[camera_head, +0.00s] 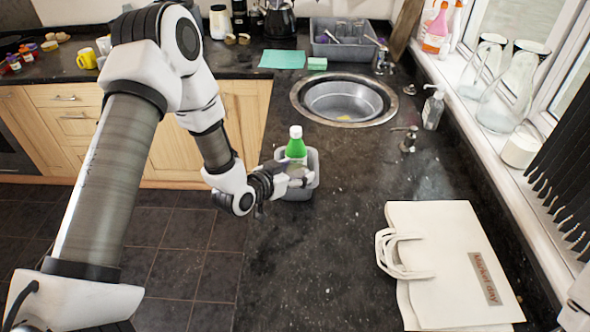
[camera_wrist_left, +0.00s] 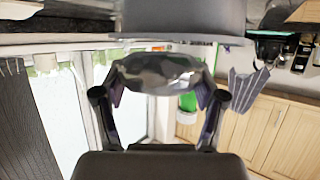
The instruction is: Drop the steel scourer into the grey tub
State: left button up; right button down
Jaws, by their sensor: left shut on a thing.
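The steel scourer (camera_wrist_left: 155,72) is a shiny grey wad between the fingertips of my left gripper (camera_wrist_left: 160,92) in the left wrist view. In the head view my left gripper (camera_head: 277,181) is at the front left of the grey tub (camera_head: 312,183), close to its rim. The scourer is hard to make out there. The tub stands on the dark counter, and its wall shows large at the top of the upside-down wrist view (camera_wrist_left: 185,18). A green bottle with a white cap (camera_head: 296,147) stands upright in the tub. My right gripper is not in view.
A round steel sink (camera_head: 343,100) lies behind the tub. A white bag (camera_head: 450,255) lies on the counter at the right front. A soap bottle (camera_head: 433,108) stands by the window sill. The counter in front of the tub is clear.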

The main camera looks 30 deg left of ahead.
pick_arm(q)
jog(key=shift+f+b, duration=0.45)
jog(key=shift+f, duration=0.2)
jog(key=o, duration=1.1)
jog(key=shift+c, duration=0.2)
jog(key=shift+r, duration=0.1)
jog(key=shift+r, duration=0.1)
jog(key=shift+r+p, duration=0.45)
jog(key=shift+p, duration=0.15)
jog(key=v, duration=1.2)
jog(key=shift+p, duration=0.35)
